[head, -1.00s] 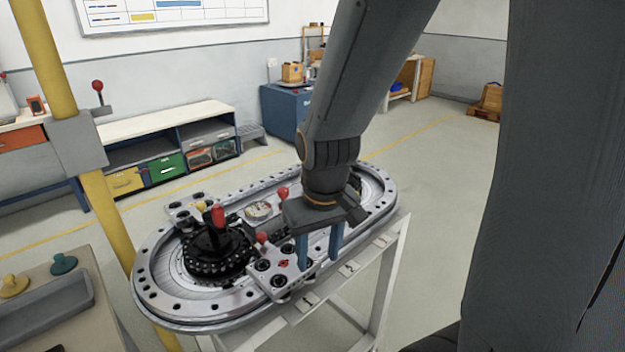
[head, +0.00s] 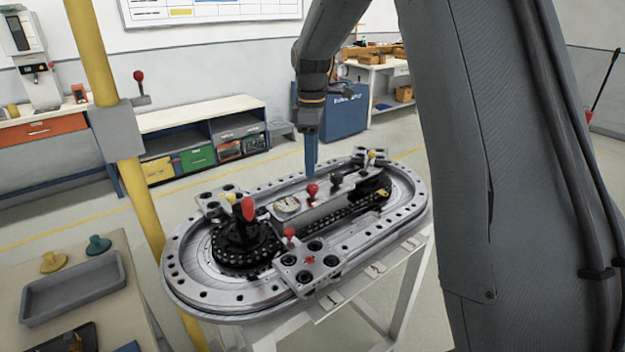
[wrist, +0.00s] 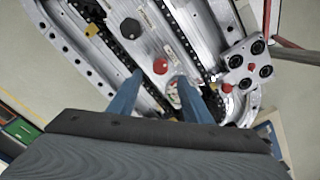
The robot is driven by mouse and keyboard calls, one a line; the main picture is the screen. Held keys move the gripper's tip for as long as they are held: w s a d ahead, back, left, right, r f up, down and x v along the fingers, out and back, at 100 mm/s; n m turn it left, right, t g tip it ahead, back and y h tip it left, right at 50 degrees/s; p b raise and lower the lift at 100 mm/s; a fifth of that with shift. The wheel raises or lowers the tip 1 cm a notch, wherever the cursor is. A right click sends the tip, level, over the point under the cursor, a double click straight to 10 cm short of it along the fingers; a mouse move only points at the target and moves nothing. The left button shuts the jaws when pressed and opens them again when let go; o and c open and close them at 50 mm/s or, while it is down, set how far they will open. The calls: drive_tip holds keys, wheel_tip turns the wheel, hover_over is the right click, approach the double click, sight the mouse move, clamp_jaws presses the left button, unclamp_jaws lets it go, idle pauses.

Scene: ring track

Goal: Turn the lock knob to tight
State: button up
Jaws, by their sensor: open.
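A red round knob (head: 312,190) stands on the raised centre bar of the oval ring track (head: 180,285), beside a round gauge (head: 287,205); I take it as the lock knob. No "tight" marking is readable. My gripper (head: 311,174) is open and empty, pointing down, with its blue fingertips just above and apart from the knob. In the wrist view the red knob (wrist: 160,66) shows just beyond and between the two fingertips (wrist: 160,78).
A tall red-topped lever (head: 248,208) stands on the track's left end. A smaller red knob (head: 289,232) is by the front plate (head: 305,268). A black knob (head: 336,180) sits right of the red knob. A yellow post (head: 92,50) rises at the left.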

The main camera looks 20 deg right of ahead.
sight(312, 185)
drive_tip(key=shift+f+p, duration=0.8)
drive_tip(key=shift+f, duration=2.4)
drive_tip(key=c, duration=1.1)
drive_tip(key=shift+o, duration=0.2)
